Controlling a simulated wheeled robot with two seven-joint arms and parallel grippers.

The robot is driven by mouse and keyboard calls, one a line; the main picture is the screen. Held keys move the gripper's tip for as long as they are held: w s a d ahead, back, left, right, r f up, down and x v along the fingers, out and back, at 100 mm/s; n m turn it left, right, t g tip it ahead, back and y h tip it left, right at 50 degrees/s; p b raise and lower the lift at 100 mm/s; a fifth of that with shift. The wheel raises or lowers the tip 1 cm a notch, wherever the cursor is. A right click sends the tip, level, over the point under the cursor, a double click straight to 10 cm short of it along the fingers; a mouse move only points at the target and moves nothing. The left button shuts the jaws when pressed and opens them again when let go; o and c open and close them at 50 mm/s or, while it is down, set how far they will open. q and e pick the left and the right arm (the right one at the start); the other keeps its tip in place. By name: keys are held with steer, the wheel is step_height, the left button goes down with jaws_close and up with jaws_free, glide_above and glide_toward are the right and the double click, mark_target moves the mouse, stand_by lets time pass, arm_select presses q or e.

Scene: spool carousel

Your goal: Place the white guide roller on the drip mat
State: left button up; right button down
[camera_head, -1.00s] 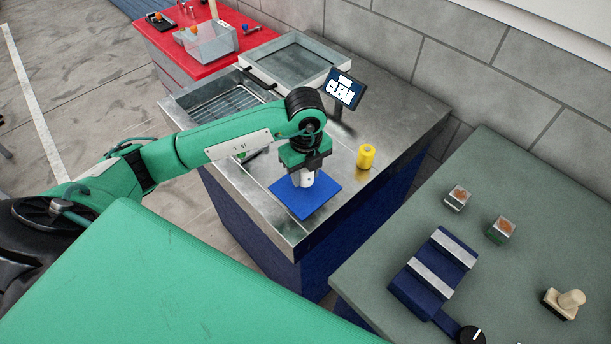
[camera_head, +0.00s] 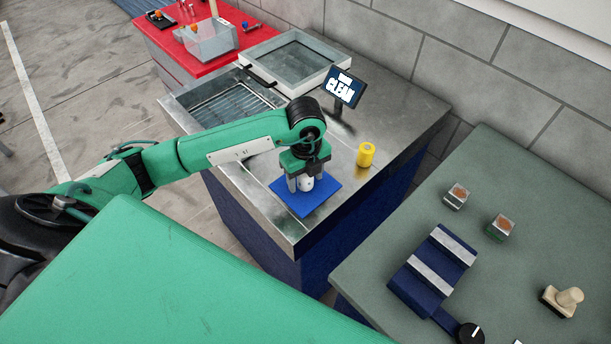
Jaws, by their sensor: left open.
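The white guide roller (camera_head: 306,184) stands upright on the blue drip mat (camera_head: 318,203), which lies on the metal counter. My left gripper (camera_head: 304,185) points down over the mat, open, with its fingers apart around the roller. The fingers hide part of the roller, and I cannot tell whether either one touches it. My right gripper is not in view.
A clear-topped tray (camera_head: 295,62) and a sink with a rack (camera_head: 232,103) lie farther back. A green-grey table (camera_head: 390,236) is at right.

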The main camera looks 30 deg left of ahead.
arm_select(q)
steer(key=shift+r, duration=0.4)
step_height(320, 180, up, 10)
steer(key=shift+b, duration=1.25)
steer(key=shift+r, duration=0.7)
